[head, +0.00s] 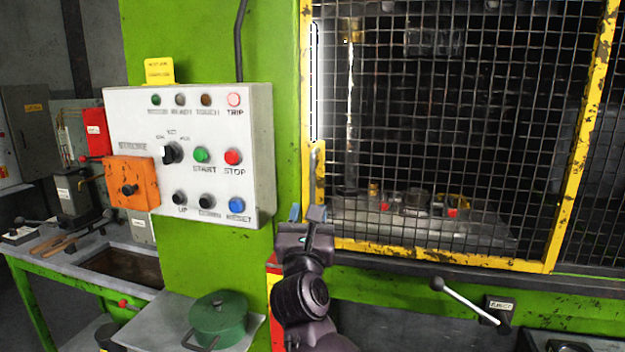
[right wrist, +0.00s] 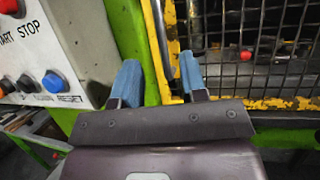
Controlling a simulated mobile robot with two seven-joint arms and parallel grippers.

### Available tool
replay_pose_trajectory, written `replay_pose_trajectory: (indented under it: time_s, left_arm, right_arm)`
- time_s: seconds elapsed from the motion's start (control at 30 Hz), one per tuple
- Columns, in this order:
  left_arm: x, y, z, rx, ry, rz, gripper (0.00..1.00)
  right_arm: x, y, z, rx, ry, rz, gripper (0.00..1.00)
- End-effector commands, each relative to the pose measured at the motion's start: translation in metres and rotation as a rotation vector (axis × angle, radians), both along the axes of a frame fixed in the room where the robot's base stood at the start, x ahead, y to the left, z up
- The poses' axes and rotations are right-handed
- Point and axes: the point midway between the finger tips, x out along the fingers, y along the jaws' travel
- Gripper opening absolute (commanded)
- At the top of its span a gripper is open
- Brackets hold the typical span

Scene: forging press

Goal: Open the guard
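The guard (head: 579,135) is a yellow-framed wire mesh panel. It covers the press opening and looks closed. A yellow upright with a handle (head: 318,172) runs along its left edge, by the green press column. My right gripper (head: 306,212) is just below the handle's lower end. In the right wrist view my right gripper (right wrist: 160,78) is open, with its blue fingertips apart. The yellow upright and a dark bar (right wrist: 171,45) appear between and beyond the fingertips. I cannot tell whether the fingers touch anything. My left gripper is not in view.
A white control panel (head: 258,150) with buttons is left of the guard, with an orange box (head: 132,185) on it. A green pot (head: 218,318) stands on a shelf below. A lever (head: 465,300) sticks out below the guard at right.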

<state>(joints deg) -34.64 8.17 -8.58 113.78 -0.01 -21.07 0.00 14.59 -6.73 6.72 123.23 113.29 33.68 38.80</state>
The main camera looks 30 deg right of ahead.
Motion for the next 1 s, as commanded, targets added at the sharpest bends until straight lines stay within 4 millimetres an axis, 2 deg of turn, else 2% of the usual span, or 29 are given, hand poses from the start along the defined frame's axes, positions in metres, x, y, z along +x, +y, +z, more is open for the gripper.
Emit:
replay_pose_trajectory:
  time_s: [0.23,0.5,0.7,1.0]
  left_arm:
    - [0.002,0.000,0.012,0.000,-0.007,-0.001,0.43]
    - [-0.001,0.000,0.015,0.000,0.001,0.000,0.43]
    - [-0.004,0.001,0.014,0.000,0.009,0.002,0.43]
    - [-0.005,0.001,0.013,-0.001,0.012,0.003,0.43]
  right_arm:
    - [0.030,-0.024,0.019,-0.005,0.000,-0.002,0.39]
    - [0.059,-0.046,0.032,-0.004,0.001,-0.001,0.39]
    - [0.068,-0.054,0.036,-0.004,0.002,-0.002,0.39]
    - [0.069,-0.055,0.037,-0.004,0.002,-0.002,0.39]
